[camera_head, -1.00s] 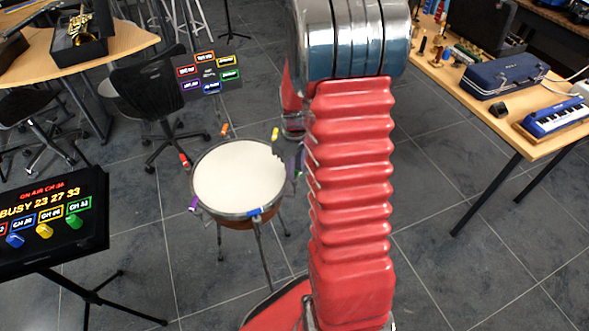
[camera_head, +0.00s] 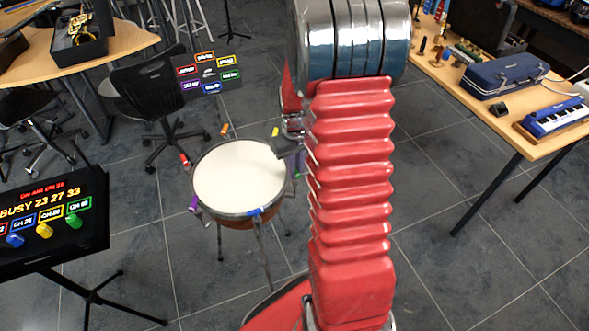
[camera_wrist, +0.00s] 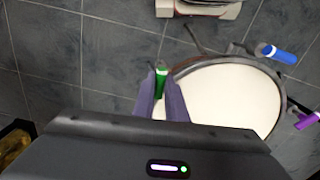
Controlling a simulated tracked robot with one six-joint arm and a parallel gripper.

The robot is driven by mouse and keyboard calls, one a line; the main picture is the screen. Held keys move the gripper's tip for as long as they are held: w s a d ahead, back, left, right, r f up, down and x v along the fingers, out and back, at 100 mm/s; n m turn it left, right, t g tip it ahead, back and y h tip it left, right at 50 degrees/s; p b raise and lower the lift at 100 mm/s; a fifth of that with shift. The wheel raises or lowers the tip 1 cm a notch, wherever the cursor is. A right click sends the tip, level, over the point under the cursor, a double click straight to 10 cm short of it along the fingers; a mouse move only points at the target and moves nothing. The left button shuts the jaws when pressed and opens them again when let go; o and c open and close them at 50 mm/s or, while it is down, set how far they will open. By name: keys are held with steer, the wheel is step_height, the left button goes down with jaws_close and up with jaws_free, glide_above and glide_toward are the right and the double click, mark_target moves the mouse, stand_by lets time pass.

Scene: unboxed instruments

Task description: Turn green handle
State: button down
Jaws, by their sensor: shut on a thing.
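The green handle (camera_wrist: 160,82) stands at the rim of a round white-topped drum (camera_head: 240,178). In the wrist view it lies between the two fingers of my gripper (camera_wrist: 161,92), which is shut on it. In the head view my gripper (camera_head: 288,148) is at the drum's right rim, partly hidden by my red arm. Only a small bit of the green handle shows there, below the gripper.
Other handles sit around the drum rim: blue (camera_head: 255,211), purple (camera_head: 194,203), red (camera_head: 184,159), orange (camera_head: 225,130) and yellow (camera_head: 275,132). A screen on a stand (camera_head: 52,222) is at left. A table (camera_head: 540,148) with instruments is at right.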

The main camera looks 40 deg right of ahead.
steer(key=shift+m, duration=0.8)
steer(key=c, duration=1.9)
jaws_free()
step_height(320, 180, up, 14)
steer(key=shift+f, duration=0.15)
